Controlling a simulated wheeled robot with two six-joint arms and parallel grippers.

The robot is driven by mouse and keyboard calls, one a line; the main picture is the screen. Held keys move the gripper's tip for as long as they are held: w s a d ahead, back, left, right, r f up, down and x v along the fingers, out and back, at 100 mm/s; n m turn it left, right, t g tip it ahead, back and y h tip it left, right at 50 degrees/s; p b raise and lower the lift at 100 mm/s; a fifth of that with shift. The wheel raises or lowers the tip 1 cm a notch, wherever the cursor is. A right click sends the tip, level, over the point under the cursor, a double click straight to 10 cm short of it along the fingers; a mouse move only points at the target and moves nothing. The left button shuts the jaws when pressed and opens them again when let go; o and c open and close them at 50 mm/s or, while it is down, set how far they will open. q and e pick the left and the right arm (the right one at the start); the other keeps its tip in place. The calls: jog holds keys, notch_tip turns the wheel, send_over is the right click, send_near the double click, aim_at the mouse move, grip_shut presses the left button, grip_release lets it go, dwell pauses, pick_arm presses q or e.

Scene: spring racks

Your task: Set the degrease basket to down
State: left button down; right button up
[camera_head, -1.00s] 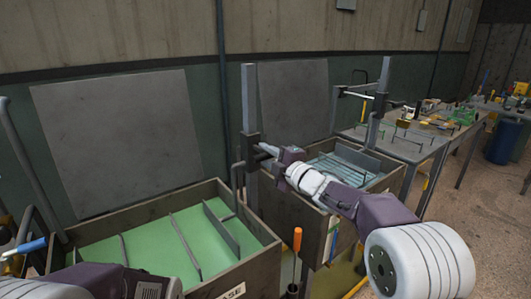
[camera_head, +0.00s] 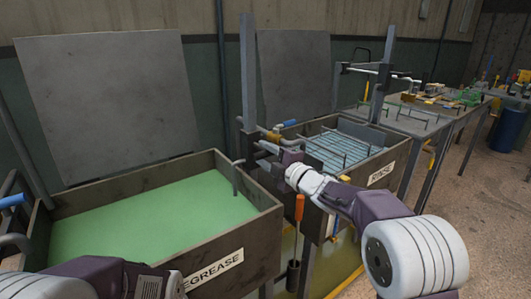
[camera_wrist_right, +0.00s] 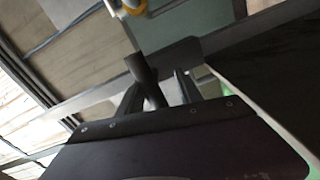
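The degrease tank (camera_head: 268,232) stands at the left of the head view, full of flat green liquid. No basket bars show above the liquid, so the basket itself is hidden. A dark carriage (camera_head: 247,141) sits low on the upright post (camera_head: 248,70) behind the tank's right corner, with a thin hanger (camera_head: 236,178) reaching down into the tank. My right gripper (camera_wrist_right: 158,80) is at the carriage. In the right wrist view its fingers are spread on either side of a dark bar (camera_wrist_right: 143,68), with a gap visible. My left gripper's fingers are not in view.
The rinse tank (camera_head: 398,160) with a wire basket (camera_head: 345,150) stands to the right, with its own post (camera_head: 386,65). An orange-handled tool (camera_head: 299,208) stands upright between the tanks. A cluttered bench (camera_head: 440,125) lies behind right.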

jog(key=shift+w+r, duration=0.1)
jog(key=shift+s+d, duration=0.35)
jog(key=shift+s, duration=0.05)
jog(key=v, duration=0.8)
